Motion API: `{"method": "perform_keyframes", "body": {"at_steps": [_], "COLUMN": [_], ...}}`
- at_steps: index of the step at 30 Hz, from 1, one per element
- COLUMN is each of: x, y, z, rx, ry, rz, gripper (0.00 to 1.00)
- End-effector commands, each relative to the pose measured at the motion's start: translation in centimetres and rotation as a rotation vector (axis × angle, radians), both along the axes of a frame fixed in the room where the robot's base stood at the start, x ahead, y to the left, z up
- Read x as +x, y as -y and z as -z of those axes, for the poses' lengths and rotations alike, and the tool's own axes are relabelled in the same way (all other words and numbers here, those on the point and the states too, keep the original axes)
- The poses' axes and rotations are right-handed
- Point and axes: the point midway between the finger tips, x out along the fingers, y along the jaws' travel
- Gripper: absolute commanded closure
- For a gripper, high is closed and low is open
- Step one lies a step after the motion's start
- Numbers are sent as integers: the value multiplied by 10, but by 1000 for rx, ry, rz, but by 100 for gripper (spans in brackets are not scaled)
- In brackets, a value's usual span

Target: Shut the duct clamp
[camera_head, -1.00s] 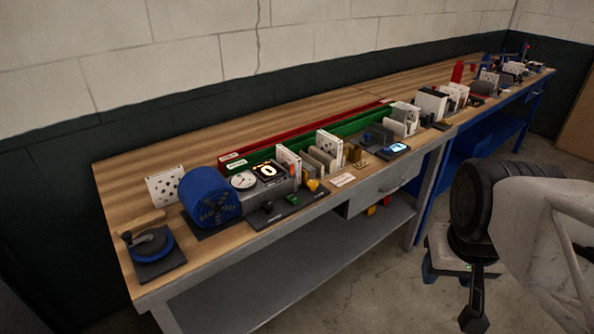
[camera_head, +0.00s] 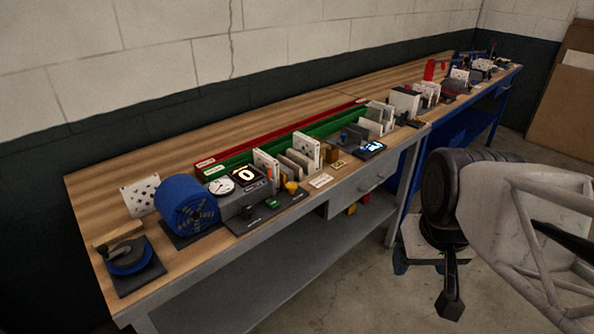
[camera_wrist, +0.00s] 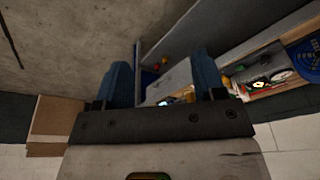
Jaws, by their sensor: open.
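A blue ring with a dark lever on a dark base plate (camera_head: 128,258) sits at the near left end of the bench; it looks like the duct clamp, but whether the lever is open or shut is too small to tell. A blue fan-like drum (camera_head: 187,206) stands just right of it. My gripper (camera_wrist: 163,78) is open and empty, with two blue fingers apart in the wrist view. In the head view its dark end (camera_head: 450,298) hangs at the right, off the bench and far from the clamp.
The wooden bench (camera_head: 110,185) runs along the wall. A gauge (camera_head: 221,186), a lit display (camera_head: 246,176), a green rail (camera_head: 285,142), a red rail (camera_head: 270,135) and upright filter cards crowd it. A drawer (camera_head: 360,190) is under the front edge. Open floor lies before the bench.

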Motion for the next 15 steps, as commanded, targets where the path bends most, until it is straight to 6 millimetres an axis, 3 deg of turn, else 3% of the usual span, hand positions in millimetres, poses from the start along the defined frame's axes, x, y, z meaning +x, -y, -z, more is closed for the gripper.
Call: {"method": "perform_keyframes", "body": {"at_steps": [8, 15], "x": [48, 114], "y": [-26, -59], "z": [2, 9], "rx": [114, 267], "ry": [-30, -2], "rz": [-184, -412], "gripper": [37, 37]}}
